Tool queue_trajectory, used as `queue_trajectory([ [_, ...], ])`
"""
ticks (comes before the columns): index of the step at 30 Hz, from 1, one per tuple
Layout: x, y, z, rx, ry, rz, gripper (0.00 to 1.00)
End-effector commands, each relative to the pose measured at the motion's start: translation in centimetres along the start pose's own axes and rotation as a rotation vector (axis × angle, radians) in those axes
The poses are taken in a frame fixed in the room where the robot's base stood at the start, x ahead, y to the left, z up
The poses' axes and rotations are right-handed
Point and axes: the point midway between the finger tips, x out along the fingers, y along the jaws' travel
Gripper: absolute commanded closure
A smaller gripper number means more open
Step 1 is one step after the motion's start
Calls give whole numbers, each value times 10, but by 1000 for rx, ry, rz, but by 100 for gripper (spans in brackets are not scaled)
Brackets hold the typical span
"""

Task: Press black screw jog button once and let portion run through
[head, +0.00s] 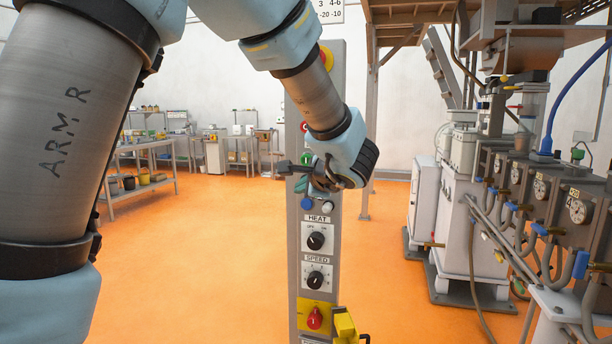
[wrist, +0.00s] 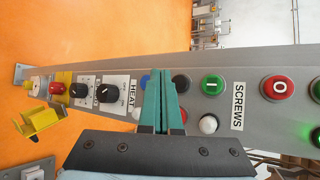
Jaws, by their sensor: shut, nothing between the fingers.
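The control panel (head: 320,262) is a tall grey column ahead of me; it lies sideways in the wrist view (wrist: 250,68). A black button (wrist: 181,83) sits between a blue button (wrist: 146,82) and a green "I" button (wrist: 213,84), near the SCREWS label (wrist: 238,107). My gripper (wrist: 162,74) is shut and empty, its teal fingertips in front of the panel between the blue and black buttons. Contact with the panel cannot be told. In the head view my gripper (head: 302,184) hides the black button.
The HEAT knob (head: 316,240), SPEED knob (head: 315,280) and a red switch (head: 314,318) on yellow are lower on the panel. A red "O" button (wrist: 277,88) is beyond the label. The machine (head: 455,230) stands right.

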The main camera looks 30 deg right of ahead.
Motion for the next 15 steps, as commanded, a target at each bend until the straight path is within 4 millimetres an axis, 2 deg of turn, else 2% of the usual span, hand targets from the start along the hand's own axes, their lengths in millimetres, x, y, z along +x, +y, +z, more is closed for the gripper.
queue_trajectory([
  [6, 17, -11, -12, 0, 0, 0, 100],
  [15, 23, -16, -16, 0, 0, 0, 100],
])
